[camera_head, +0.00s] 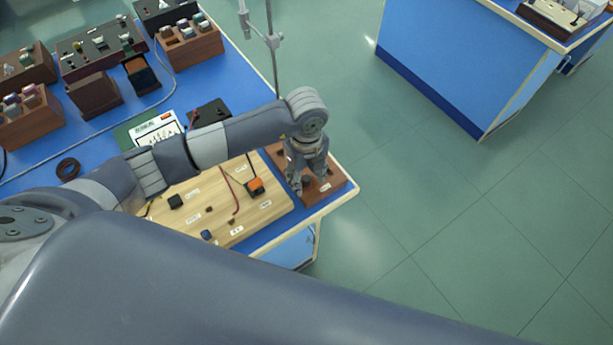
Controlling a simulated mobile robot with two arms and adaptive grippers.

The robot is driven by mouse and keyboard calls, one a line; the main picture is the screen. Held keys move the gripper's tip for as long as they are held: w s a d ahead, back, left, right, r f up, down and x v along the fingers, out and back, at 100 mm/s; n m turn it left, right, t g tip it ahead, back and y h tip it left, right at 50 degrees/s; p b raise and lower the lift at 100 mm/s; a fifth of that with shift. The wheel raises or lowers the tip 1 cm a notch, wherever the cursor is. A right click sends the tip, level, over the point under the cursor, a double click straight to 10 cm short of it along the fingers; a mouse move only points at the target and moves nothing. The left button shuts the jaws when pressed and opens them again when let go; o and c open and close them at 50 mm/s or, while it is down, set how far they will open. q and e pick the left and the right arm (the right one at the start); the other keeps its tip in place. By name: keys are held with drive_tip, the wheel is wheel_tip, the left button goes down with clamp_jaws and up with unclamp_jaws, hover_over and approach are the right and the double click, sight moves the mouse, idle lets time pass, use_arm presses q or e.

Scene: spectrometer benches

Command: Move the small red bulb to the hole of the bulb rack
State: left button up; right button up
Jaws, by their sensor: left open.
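My left gripper (309,182) is open and points down over a reddish-brown wooden block (328,190) at the near right corner of the blue bench. This block looks like the bulb rack, and my gripper and wrist cover much of it. A small dark round spot shows on it between the fingers; I cannot tell whether it is a hole or a part. I cannot make out the small red bulb; it may be hidden by the gripper or too small to see. My right gripper is not in view.
A light wooden board (270,207) with labels, a red wire and an orange-topped block (255,186) lies left of the rack. Several brown racks (190,46) stand at the back left. A metal stand (273,60) rises at the bench edge. Green floor lies to the right.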

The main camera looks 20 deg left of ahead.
use_arm(q)
wheel_tip(320, 180, up, 11)
idle(0.3)
idle(0.4)
